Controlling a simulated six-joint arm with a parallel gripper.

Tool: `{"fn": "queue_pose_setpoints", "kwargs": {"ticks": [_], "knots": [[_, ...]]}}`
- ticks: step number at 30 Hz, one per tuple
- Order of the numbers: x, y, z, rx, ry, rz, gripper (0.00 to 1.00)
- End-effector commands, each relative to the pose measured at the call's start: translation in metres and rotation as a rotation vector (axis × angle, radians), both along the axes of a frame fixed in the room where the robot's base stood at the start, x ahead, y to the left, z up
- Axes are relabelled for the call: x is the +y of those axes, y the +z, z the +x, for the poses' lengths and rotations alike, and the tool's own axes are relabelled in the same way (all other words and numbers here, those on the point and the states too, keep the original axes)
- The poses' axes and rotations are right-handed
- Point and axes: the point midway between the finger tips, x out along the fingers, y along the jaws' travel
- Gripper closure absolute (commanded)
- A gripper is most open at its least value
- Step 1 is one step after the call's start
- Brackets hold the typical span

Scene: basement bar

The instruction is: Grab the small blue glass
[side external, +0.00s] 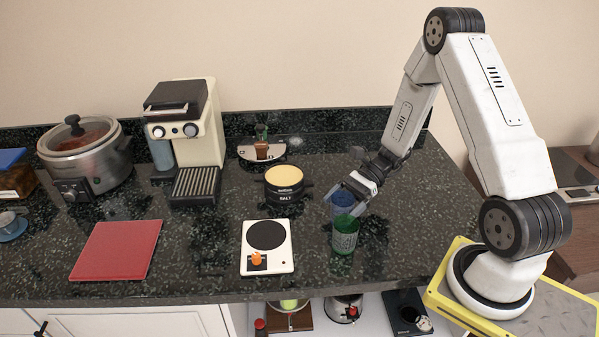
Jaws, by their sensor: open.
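The small blue glass (341,200) stands on the dark speckled counter, partly hidden behind a green glass (345,237) and by my gripper. The green glass stands just in front of it. My gripper (344,197) is open at the blue glass's rim, coming in from the upper right. Its fingers overlap the glass's upper part in this view. Whether they touch the glass or go around it cannot be told.
A red board (117,250), a coffee machine (188,135) and a slow cooker (85,155) are farther left. The counter right of the glasses is clear.

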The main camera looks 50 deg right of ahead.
Motion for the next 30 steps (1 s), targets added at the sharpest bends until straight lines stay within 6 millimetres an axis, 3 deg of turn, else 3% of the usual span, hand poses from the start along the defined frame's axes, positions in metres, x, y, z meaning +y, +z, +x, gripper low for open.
{"fn": "queue_pose_setpoints", "kwargs": {"ticks": [15,23,24,30], "knots": [[0.0010,-0.0004,0.0004,0.000,0.000,0.000,0.00],[0.0010,-0.0003,0.0004,0.000,0.000,-0.001,0.83],[0.0009,-0.0002,0.0005,0.000,-0.001,0.000,0.87],[0.0010,-0.0001,0.0005,0.000,-0.001,0.000,0.87]]}}
